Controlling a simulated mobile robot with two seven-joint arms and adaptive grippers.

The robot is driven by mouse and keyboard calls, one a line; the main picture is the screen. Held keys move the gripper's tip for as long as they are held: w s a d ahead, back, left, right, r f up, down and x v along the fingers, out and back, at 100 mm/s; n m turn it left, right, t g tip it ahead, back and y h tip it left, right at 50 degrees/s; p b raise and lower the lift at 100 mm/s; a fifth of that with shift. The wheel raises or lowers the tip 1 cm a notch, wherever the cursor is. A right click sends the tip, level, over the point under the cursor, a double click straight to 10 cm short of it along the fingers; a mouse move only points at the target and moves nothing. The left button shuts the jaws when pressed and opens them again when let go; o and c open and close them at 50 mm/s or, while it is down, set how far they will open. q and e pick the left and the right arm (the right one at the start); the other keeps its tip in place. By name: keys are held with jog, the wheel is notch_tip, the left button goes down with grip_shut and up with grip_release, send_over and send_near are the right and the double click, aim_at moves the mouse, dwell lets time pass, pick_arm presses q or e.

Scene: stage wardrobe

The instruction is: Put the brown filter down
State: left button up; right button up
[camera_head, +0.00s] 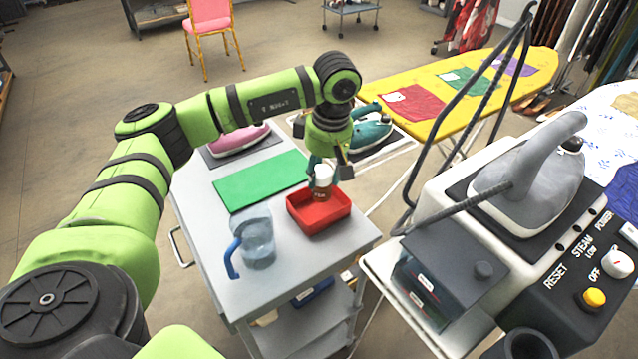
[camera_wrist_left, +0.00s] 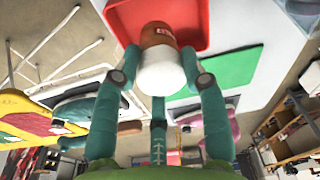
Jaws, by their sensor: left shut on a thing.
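The brown filter (camera_wrist_left: 158,36) shows a brown body with a label and a white cap in the left wrist view. It also shows in the head view (camera_head: 322,182), upright at the red tray. My left gripper (camera_head: 325,168) is shut on it, with fingers on both sides of the white part. The red tray (camera_head: 333,222) stands on the grey cart top, and its wall also shows in the left wrist view (camera_wrist_left: 197,15). The filter is over or inside the tray; I cannot tell whether its base touches the tray floor. My right gripper is not in view.
A green mat (camera_head: 262,179) lies behind the tray. A clear jug with a blue handle (camera_head: 257,242) stands to its left. A pink iron (camera_head: 238,140) and a teal iron (camera_head: 372,132) stand farther back. A steam station (camera_head: 470,270) is at the right.

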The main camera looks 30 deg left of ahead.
aim_at(319, 187)
pick_arm(q)
jog(key=shift+s+a+f, duration=0.25)
jog(key=shift+s+f, duration=0.1)
jog(key=shift+f, duration=0.1)
notch_tip(319, 187, down, 4)
jog(key=shift+r+p, duration=0.15)
jog(key=shift+p, duration=0.35)
jog(key=o, duration=1.2)
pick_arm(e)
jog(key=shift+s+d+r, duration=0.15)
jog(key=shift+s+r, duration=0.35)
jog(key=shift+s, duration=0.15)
pick_arm(q)
jog(key=shift+r, duration=0.1)
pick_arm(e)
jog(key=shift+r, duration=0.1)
pick_arm(q)
jog(key=r, duration=0.4)
jog(key=d+r+b, duration=0.1)
jog(key=r, duration=0.3)
jog(key=r+b, duration=0.1)
jog(key=r, duration=0.3)
jog(key=shift+d, duration=0.25)
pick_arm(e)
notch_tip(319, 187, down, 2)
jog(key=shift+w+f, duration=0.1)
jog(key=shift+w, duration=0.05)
pick_arm(q)
jog(key=shift+f, duration=0.1)
